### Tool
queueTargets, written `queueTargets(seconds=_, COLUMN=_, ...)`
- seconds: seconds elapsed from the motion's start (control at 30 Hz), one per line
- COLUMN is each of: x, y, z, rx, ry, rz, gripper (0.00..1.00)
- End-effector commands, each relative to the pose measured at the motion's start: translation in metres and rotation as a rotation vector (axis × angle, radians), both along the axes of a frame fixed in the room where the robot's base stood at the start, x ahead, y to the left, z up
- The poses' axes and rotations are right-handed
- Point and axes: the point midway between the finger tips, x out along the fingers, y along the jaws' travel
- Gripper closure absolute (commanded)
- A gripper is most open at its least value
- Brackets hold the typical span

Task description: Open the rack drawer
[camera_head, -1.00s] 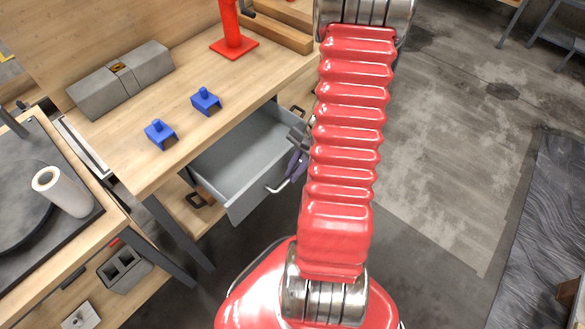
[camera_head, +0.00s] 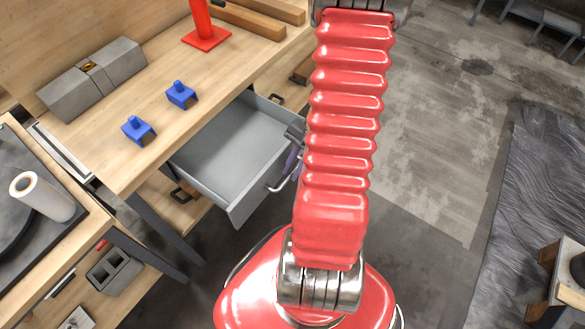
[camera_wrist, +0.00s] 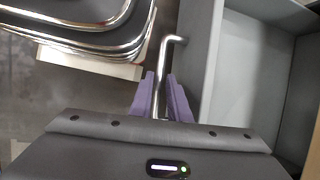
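The grey rack drawer (camera_head: 220,150) hangs well out from under the wooden workbench in the head view, and its inside looks empty. Its front panel (camera_wrist: 197,50) and part of its inside show at the right of the wrist view. The bent metal drawer handle (camera_wrist: 163,62) runs down between the purple fingers of my gripper (camera_wrist: 160,98), which close in on it from both sides. In the head view, the handle (camera_head: 279,186) and my gripper (camera_head: 293,160) show at the drawer front, partly hidden behind my red arm.
On the bench top (camera_head: 125,170) stand two blue pieces (camera_head: 181,95), a grey block (camera_head: 93,78) and a red stand (camera_head: 206,38). A side table with a white roll (camera_head: 42,197) is at the left. Open floor (camera_head: 425,150) lies right of my arm.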

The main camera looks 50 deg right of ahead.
Motion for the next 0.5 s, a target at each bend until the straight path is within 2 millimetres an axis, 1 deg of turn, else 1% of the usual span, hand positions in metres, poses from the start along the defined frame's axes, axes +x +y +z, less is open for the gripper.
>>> queueTargets(seconds=0.03, x=0.0002, y=-0.0002, z=0.0, rx=-0.001, ry=0.0, rz=0.0, gripper=0.8)
queueTargets(seconds=0.17, x=0.0006, y=-0.0004, z=0.0, rx=-0.002, ry=-0.001, rz=0.001, gripper=0.71)
queueTargets(seconds=0.5, x=0.0008, y=-0.0019, z=0.0023, rx=-0.004, ry=-0.002, rz=0.0, gripper=0.71)
